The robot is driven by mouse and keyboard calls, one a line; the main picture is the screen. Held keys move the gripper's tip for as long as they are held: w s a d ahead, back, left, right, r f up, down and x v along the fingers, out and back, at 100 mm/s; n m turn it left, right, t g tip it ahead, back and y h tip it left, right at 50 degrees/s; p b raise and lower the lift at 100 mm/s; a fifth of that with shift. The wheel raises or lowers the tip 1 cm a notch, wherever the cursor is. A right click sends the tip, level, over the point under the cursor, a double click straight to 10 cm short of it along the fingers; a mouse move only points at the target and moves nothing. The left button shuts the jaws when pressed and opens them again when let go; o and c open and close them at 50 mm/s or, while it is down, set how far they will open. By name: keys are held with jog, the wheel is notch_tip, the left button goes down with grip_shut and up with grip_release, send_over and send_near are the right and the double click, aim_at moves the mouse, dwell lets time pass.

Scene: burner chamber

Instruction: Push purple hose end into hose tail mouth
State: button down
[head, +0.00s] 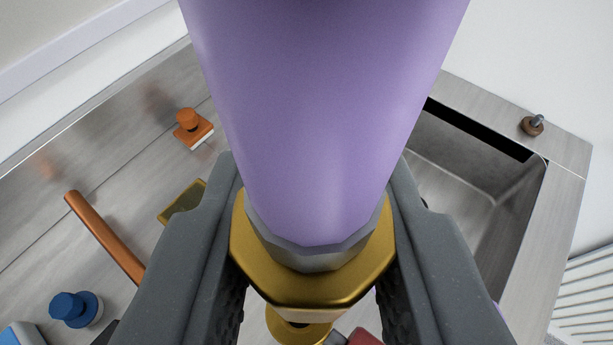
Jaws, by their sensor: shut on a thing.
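The purple hose (325,110) fills the upper middle of the head view and runs down between my fingers. Its lower end meets a faceted grey ring (312,258) inside a gold hexagonal collar (312,288). My gripper (314,300) has one dark grey finger on each side of the collar and is shut on it. Below the collar a round gold part (296,328) shows at the bottom edge, mostly hidden. I cannot tell whether it is joined to the collar. No open hose tail mouth is visible.
A metal worktop holds an orange knobbed block (192,128), an orange bar (104,236), a flat gold piece (183,202) and a blue knob (75,309) at left. A red part (364,337) shows below. A sink basin (470,170) lies right, with a brown knob (532,125) beyond.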

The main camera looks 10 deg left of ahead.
jog(key=shift+s+a, duration=0.15)
jog(key=shift+a, duration=0.2)
jog(key=shift+f+b, duration=0.1)
jog(key=shift+b, duration=0.3)
jog(key=shift+s+f, duration=0.1)
jog(key=shift+f+b, duration=2.25)
jog(key=shift+f, duration=0.45)
jog(key=shift+b, duration=0.8)
jog(key=shift+d+f+b, duration=0.1)
jog(key=shift+f+b, duration=1.35)
jog(key=shift+f, duration=0.3)
jog(key=c, duration=1.1)
grip_release()
jog(key=shift+o, duration=0.2)
